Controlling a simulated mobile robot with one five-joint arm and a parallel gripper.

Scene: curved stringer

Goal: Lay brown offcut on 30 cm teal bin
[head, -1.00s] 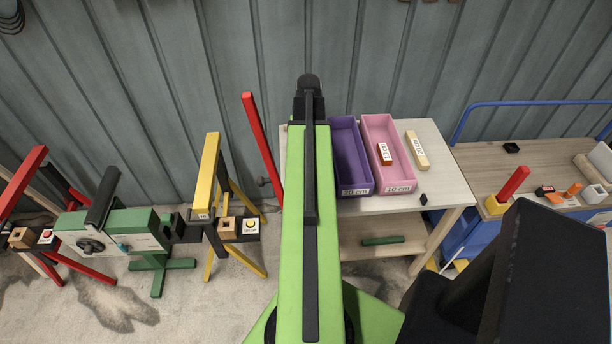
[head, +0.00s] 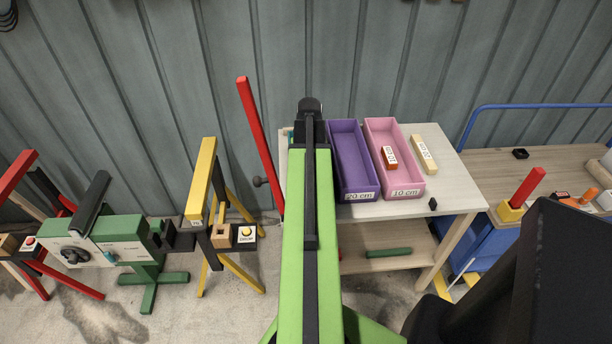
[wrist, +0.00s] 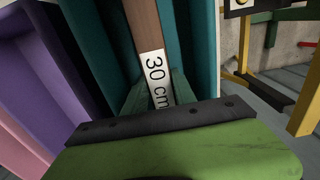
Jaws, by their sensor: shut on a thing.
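The brown offcut (wrist: 142,25) shows in the wrist view as a narrow bar with a white "30 cm" label on it. The green fingers of my gripper (wrist: 155,95) are shut on it, one on each side. Teal walls of the 30 cm bin (wrist: 203,50) stand left and right of the offcut, so it is over or between them; its height above the bin floor cannot be told. In the head view only a teal sliver of the bin (head: 288,132) shows, left of the purple bin. My arm hides the rest of it, the offcut and my fingers.
The purple bin (head: 346,170) and the pink bin (head: 372,135) stand right of the teal one on a pale table (head: 455,190). An orange offcut (head: 390,157) lies in the pink bin; a cream one (head: 424,154) lies beside it. A red bar (head: 258,135) leans at the left.

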